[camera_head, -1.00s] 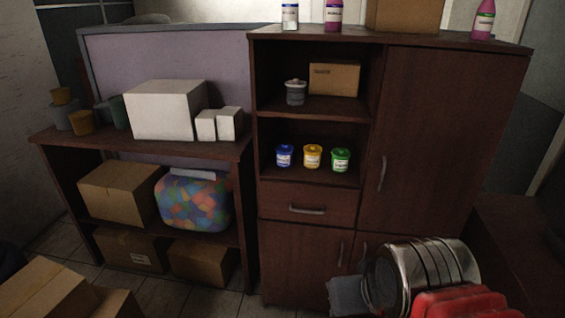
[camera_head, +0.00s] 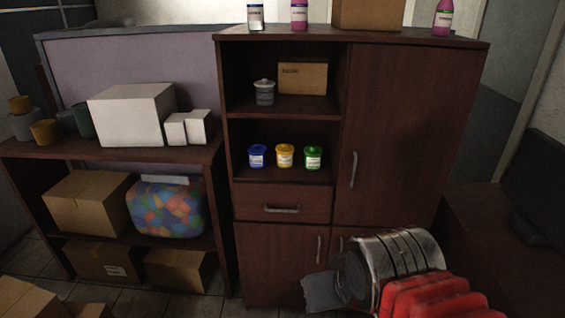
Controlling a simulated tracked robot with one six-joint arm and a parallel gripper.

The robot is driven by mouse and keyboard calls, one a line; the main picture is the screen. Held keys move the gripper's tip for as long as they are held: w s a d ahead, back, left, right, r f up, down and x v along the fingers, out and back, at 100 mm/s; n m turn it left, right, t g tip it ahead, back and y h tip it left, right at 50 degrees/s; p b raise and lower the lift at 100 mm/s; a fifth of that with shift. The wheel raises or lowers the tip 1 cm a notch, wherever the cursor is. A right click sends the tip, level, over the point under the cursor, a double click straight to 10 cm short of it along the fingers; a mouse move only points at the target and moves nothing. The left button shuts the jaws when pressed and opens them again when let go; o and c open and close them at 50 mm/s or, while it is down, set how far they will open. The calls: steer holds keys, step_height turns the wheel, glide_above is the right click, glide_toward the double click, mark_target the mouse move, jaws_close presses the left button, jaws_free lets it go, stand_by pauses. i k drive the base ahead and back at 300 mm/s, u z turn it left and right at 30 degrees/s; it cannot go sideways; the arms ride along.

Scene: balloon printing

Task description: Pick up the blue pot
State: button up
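The blue pot (camera_head: 257,156) is a small lidded tub with a pale label. It stands upright on the middle open shelf of the dark wooden cabinet (camera_head: 400,130), at the left end of a row. A yellow pot (camera_head: 285,156) and a green pot (camera_head: 313,158) stand to its right. My arm, with a ribbed metal part and red pieces, shows at the lower right. My gripper (camera_head: 322,291) seems to be the grey end at its left, below and right of the blue pot and well apart from it. Its fingers cannot be made out.
A grey jar (camera_head: 264,92) and a cardboard box (camera_head: 303,78) are on the shelf above. Bottles stand on the cabinet top. A drawer (camera_head: 268,203) lies below the pots. A shelf unit with white boxes (camera_head: 131,115) and cartons is at the left.

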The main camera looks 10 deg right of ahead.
mark_target(257, 161)
steer(key=k, duration=0.65)
steer(key=u, duration=0.25)
steer(key=i, duration=1.05)
steer(key=u, duration=0.75)
steer(key=i, duration=1.05)
steer(key=u, duration=0.15)
